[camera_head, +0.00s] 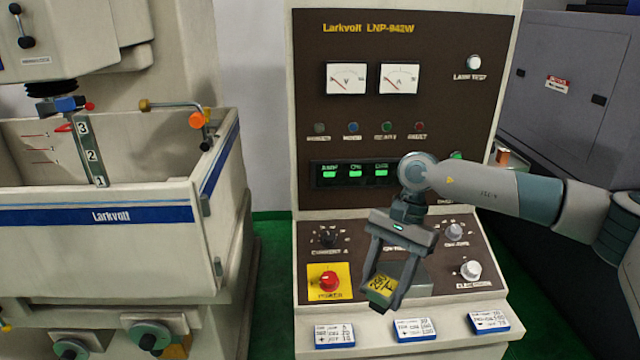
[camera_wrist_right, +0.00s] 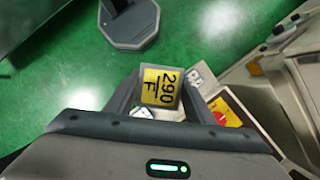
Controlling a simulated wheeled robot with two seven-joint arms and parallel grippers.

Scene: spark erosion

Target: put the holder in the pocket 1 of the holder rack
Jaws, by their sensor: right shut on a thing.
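The holder (camera_head: 381,287), a block with a yellow label, is between the fingers of my right gripper (camera_head: 384,296), in front of the control cabinet. The right wrist view shows the holder (camera_wrist_right: 159,87) with its label reading "290 F", between the two fingers of my right gripper (camera_wrist_right: 160,100). The gripper is shut on it and points down, with the holder slightly tilted in the head view. My left gripper is not in view.
The control cabinet (camera_head: 420,110) has a sloped panel with knobs and a red button (camera_head: 329,281). Several blue-edged cards (camera_head: 414,329) lie on its front ledge. A grey stand foot (camera_wrist_right: 128,24) rests on green floor.

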